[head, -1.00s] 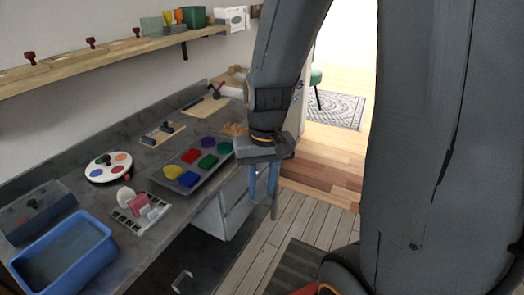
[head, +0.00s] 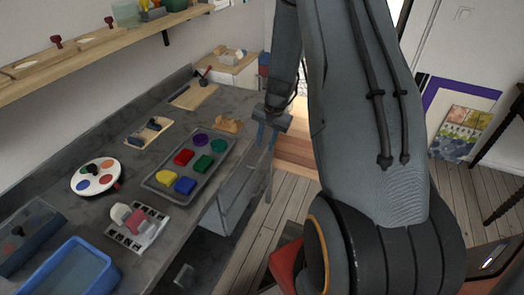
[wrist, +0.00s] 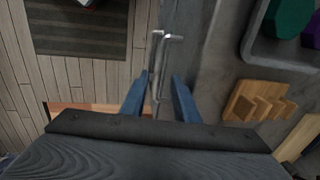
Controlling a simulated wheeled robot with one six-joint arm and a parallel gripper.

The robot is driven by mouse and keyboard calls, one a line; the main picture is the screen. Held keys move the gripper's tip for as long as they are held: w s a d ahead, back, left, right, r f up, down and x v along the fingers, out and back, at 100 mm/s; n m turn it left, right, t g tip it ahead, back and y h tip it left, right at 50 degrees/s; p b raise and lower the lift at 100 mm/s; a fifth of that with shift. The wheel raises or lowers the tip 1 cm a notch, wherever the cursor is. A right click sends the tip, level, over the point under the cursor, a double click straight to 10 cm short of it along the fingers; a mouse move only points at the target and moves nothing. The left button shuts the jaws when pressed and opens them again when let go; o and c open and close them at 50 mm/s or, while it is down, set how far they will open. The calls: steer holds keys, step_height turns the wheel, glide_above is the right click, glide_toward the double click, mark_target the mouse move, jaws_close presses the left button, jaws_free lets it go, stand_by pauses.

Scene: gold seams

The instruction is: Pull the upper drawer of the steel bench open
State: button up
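The steel bench (head: 195,215) runs along the left wall, with a pale drawer unit (head: 238,190) under its far end. My gripper (head: 266,144) points down at the bench's front edge by this unit. In the wrist view my two blue fingers (wrist: 160,88) are apart. A metal bar handle (wrist: 156,62) runs into the space between them, with a gap visible on each side. A second handle end shows beside it. The drawer fronts are seen edge-on from above, so I cannot tell whether the upper drawer is open at all.
On the bench are a tray (head: 211,178) of coloured blocks, a round palette (head: 78,187), a wooden rack (head: 228,125) and a blue bin (head: 45,287). A wooden shelf (head: 100,54) hangs above.

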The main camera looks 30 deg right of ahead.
mark_target(262, 157)
steer(key=shift+w+a+f+p, duration=0.15)
steer(key=shift+f, duration=0.8)
steer(key=shift+w+a+f+p, duration=0.1)
steer(key=shift+f+p, duration=0.05)
steer(key=shift+f, duration=0.8)
steer(key=shift+w+a+f+p, duration=0.15)
steer(key=shift+f, duration=0.8)
jaws_close()
